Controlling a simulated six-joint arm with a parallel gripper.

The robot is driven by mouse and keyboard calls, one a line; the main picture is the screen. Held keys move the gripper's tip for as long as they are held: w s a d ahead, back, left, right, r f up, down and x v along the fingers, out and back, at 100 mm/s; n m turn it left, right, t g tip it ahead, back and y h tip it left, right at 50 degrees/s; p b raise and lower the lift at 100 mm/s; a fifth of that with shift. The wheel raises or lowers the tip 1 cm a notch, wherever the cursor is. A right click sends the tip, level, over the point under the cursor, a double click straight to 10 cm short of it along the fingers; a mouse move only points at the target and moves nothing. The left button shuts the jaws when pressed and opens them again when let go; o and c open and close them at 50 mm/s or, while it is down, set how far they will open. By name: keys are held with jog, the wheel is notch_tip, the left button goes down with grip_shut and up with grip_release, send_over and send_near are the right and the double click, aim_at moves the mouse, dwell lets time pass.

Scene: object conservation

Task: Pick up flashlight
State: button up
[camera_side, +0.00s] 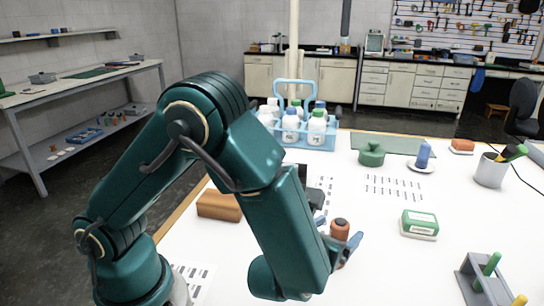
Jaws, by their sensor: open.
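My gripper (338,235) is low over the white table, partly hidden behind my own green arm. Its blue-grey fingers are open. A small orange-brown rounded object (340,227) shows at the fingers, its lower part hidden; I cannot tell whether they touch it or whether it is the flashlight. No other thing in view is plainly a flashlight. A blue upright object (423,153) stands on a small white dish (420,167) farther back to the right.
A blue bottle carrier (318,139), a green lidded piece (371,154), a green-and-white box (419,224), a pen cup (490,172) and a grey rack (482,280) stand around. The table's right middle is mostly clear.

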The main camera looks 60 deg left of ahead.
jog(key=shift+x, duration=2.6)
jog(key=shift+f, duration=0.15)
grip_shut()
